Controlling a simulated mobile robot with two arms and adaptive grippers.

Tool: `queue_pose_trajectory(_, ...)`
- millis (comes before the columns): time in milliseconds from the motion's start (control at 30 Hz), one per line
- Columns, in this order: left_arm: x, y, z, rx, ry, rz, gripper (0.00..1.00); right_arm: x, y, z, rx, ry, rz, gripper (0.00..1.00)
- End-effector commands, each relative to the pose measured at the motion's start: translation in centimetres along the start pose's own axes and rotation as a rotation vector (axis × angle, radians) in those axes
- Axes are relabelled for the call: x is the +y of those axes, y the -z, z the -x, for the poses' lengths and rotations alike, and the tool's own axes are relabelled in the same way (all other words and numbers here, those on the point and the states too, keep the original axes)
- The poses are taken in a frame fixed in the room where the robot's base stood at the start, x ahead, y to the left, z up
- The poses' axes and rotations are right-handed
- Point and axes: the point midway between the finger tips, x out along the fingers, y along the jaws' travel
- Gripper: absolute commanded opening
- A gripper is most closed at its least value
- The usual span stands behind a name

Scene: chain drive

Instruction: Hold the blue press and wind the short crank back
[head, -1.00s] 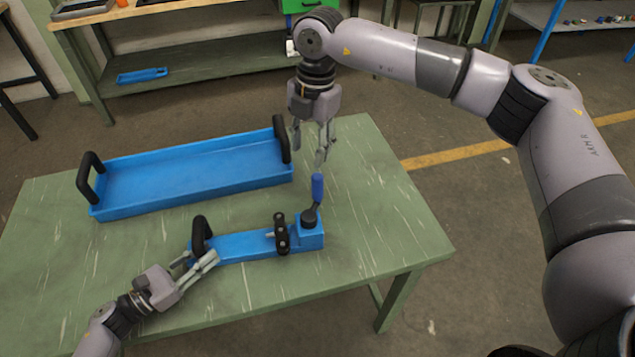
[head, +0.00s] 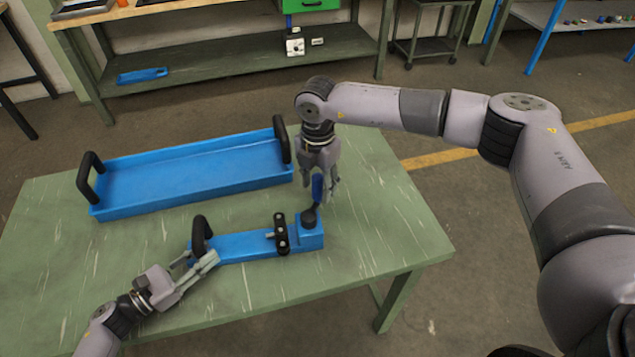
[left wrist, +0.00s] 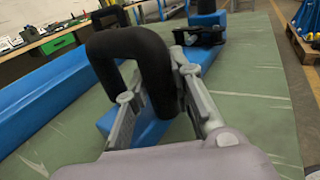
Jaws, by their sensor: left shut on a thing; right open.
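The blue press (head: 250,244) lies on the green table. Its black handle (head: 201,232) stands at its left end, and a black roller piece (head: 281,234) sits near its right end. The short crank has a dark hub (head: 308,220) on the right block and an upright blue grip (head: 318,188). My left gripper (head: 205,262) is shut on the black handle, which also shows between its fingers in the left wrist view (left wrist: 140,50). My right gripper (head: 322,190) is open, pointing down, with its fingers around the crank's blue grip; contact cannot be told.
A long blue tray (head: 190,178) with black handles lies behind the press, left of my right gripper. The table (head: 390,235) is clear on the right and at the front. A workbench (head: 220,55) stands behind.

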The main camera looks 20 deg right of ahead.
Motion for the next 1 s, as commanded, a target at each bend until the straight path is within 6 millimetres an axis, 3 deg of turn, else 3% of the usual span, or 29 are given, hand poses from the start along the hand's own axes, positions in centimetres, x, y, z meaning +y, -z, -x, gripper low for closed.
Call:
queue_pose_trajectory(233, 0.09, 0.02, 0.05, 0.001, -0.002, -0.001, 0.00, 0.01, 0.02, -0.06, 0.000, 0.000, 0.000, 0.42)
queue_pose_trajectory(867, 0.09, 0.02, 0.05, 0.001, -0.002, 0.000, 0.00, 0.00, 0.03, -0.04, 0.000, 0.000, 0.001, 0.00)
queue_pose_trajectory(1000, 0.10, 0.02, 0.05, 0.001, -0.003, 0.000, 0.00, 0.00, 0.03, -0.03, 0.000, 0.000, 0.001, 0.00)
